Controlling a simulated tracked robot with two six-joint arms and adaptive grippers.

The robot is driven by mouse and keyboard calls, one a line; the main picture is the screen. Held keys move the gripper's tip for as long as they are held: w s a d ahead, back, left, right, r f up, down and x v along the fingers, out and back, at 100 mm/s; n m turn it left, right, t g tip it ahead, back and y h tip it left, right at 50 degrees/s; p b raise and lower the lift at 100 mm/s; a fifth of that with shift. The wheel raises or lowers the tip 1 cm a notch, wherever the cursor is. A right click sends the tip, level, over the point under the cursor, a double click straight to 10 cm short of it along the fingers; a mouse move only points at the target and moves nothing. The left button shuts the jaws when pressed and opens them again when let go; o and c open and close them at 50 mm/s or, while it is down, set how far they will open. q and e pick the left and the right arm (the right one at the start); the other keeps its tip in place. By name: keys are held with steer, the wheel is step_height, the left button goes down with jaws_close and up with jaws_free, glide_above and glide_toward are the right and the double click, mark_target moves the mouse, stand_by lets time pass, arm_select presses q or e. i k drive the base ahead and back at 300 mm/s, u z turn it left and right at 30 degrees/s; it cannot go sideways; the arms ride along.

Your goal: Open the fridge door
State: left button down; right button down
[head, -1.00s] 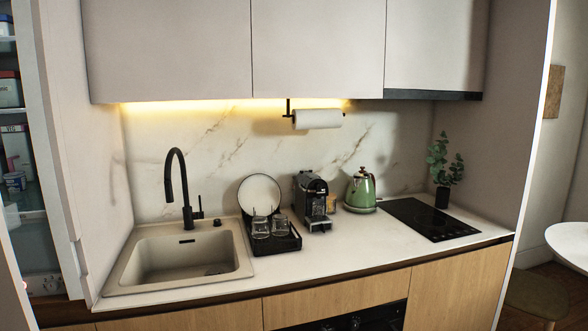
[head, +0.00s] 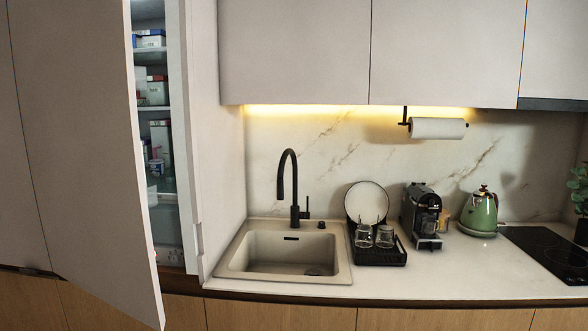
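The fridge door (head: 85,130) is a tall pale panel at the left of the head view. It stands partly open, its free edge swung out toward me. Through the gap beside it the lit fridge interior (head: 158,200) shows, with glass shelves holding boxes and cartons (head: 160,140). Neither of my grippers is in the head view, so I cannot see whether either touches the door.
Right of the fridge, a white counter (head: 400,285) holds a sink (head: 285,255) with a black tap, a dish rack (head: 380,253), a coffee machine (head: 423,215), a green kettle (head: 481,210) and a black hob (head: 550,250). Wall cabinets (head: 295,50) hang above.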

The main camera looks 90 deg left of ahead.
mark_target(74, 64)
steer(key=z, duration=1.15)
steer(key=i, duration=0.1)
steer(key=u, duration=2.3)
steer(key=i, duration=0.25)
steer(key=u, duration=2.15)
steer(key=k, duration=0.6)
steer(key=u, duration=0.35)
steer(key=i, duration=1.95)
steer(key=z, duration=0.35)
